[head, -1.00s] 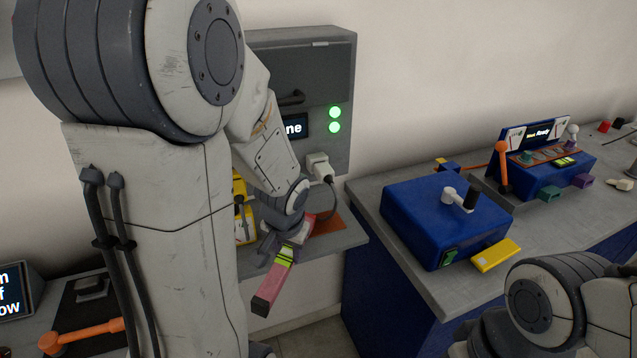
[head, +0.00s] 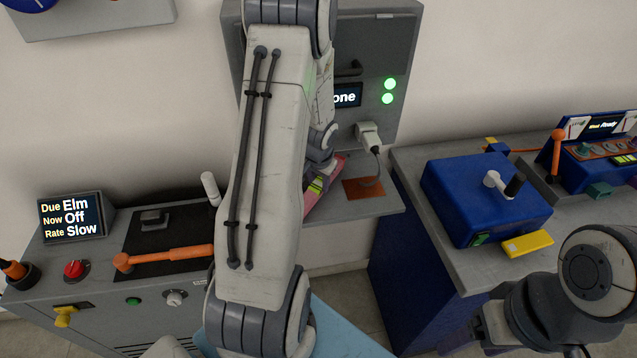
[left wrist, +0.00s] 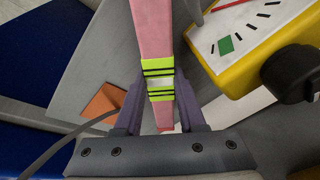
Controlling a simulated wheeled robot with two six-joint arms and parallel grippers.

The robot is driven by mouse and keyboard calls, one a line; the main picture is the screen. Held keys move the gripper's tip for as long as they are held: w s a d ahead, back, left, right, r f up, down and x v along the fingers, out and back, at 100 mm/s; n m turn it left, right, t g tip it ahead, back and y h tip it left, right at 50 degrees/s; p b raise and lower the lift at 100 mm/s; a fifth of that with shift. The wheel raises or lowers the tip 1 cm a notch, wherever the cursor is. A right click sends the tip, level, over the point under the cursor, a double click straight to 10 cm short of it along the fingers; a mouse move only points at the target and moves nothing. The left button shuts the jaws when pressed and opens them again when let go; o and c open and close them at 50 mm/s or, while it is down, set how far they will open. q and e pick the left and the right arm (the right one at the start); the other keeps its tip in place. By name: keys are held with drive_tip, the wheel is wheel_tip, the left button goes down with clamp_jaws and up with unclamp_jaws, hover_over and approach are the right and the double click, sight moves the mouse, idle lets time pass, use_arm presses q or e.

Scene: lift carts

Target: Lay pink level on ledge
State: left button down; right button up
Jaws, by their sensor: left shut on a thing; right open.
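The pink level (head: 326,190) has a yellow-green band with black stripes. My left gripper (head: 322,163) is shut on it and my left arm hides part of both. In the left wrist view the level (left wrist: 153,35) runs between the purple fingers of the left gripper (left wrist: 158,115). The grey ledge (head: 384,203) juts from the wall unit, and the level is over its left part. I cannot tell whether they touch. The ledge also shows behind the level in the left wrist view (left wrist: 108,70). My right gripper (head: 480,337) is open, partly visible low at the right.
An orange patch (head: 363,188) and a plugged cable (head: 368,135) are right of the level. A yellow gauge box (left wrist: 245,50) stands close beside the level. A blue crank box (head: 485,200) and yellow block (head: 527,244) sit on the right cart. A display (head: 70,217) stands left.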

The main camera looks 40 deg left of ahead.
use_arm(q)
drive_tip(key=shift+f, duration=0.25)
drive_tip(key=c, duration=0.5)
unclamp_jaws()
drive_tip(key=shift+r, duration=0.1)
